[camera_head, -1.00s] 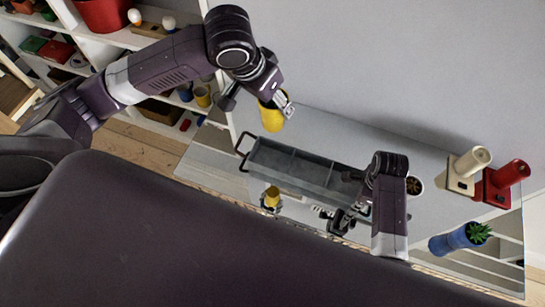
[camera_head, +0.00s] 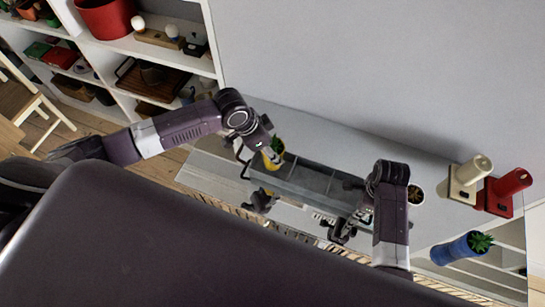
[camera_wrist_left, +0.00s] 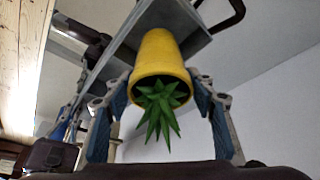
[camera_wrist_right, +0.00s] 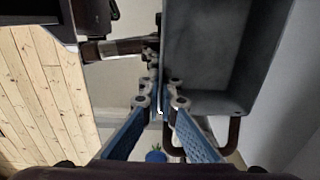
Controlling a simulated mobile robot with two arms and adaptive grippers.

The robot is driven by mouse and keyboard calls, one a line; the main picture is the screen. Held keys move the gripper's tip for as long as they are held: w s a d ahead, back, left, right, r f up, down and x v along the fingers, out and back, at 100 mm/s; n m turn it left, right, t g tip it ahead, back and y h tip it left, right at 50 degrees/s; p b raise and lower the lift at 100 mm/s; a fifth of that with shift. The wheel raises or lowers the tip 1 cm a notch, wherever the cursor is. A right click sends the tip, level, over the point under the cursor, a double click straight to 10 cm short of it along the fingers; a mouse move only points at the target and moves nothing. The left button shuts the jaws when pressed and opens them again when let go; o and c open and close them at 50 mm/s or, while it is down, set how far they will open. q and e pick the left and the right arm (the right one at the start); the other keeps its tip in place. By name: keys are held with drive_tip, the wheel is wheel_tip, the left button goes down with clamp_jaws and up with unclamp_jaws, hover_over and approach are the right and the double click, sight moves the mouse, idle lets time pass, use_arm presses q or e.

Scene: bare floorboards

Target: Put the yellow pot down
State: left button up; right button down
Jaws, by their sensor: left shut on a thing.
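The yellow pot (camera_head: 271,163) with a spiky green plant is in my left gripper (camera_head: 268,153), at the left end of the long grey divided caddy (camera_head: 330,180). In the left wrist view the yellow pot (camera_wrist_left: 161,55) is between the two blue fingers, its plant towards the camera. I cannot tell whether its base touches anything. My right gripper (camera_head: 342,228) is low at the caddy's near side. In the right wrist view its fingers (camera_wrist_right: 160,100) are close together, one each side of a thin edge by the grey caddy wall (camera_wrist_right: 205,105). I cannot tell whether they grip it.
The caddy is on a glossy tabletop (camera_head: 215,172). To the right are a small round potted plant (camera_head: 415,194), cream (camera_head: 466,180) and red (camera_head: 508,190) devices, and a blue pot (camera_head: 459,248). White shelves (camera_head: 150,48) stand at the left behind. A wall closes the back.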

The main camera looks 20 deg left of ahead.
use_arm(q)
drive_tip(key=shift+w+f, duration=0.1)
drive_tip(key=shift+f, duration=2)
drive_tip(key=shift+f, duration=0.15)
drive_tip(key=o, duration=1.5)
drive_tip(key=shift+o, duration=0.2)
drive_tip(key=v, duration=1.2)
drive_tip(key=shift+d, duration=0.1)
use_arm(e)
drive_tip(key=c, duration=2.1)
unclamp_jaws()
